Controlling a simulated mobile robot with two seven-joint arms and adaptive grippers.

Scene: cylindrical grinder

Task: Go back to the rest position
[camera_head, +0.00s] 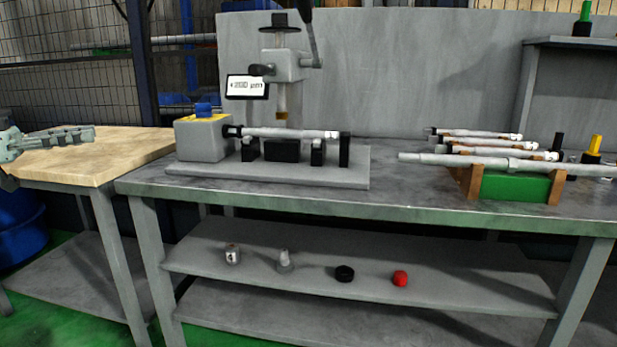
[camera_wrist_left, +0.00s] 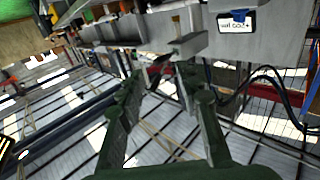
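My left gripper (camera_head: 86,133) reaches in from the left edge in the head view, over the wooden-topped table and left of the grinder. In the left wrist view its two fingers (camera_wrist_left: 160,82) stand apart with nothing between them. The cylindrical grinder (camera_head: 268,175) sits on the grey workbench (camera_head: 390,199), well apart from the gripper. A grey shaft (camera_head: 285,133) lies horizontally in the grinder. My right gripper is in neither view.
A green rack (camera_head: 515,187) with several shafts stands at the bench's right. A wooden-topped table (camera_head: 95,160) adjoins on the left. The lower shelf (camera_head: 440,288) holds a red part (camera_head: 400,278), a black ring (camera_head: 344,273) and other small parts. A wire fence stands behind at left.

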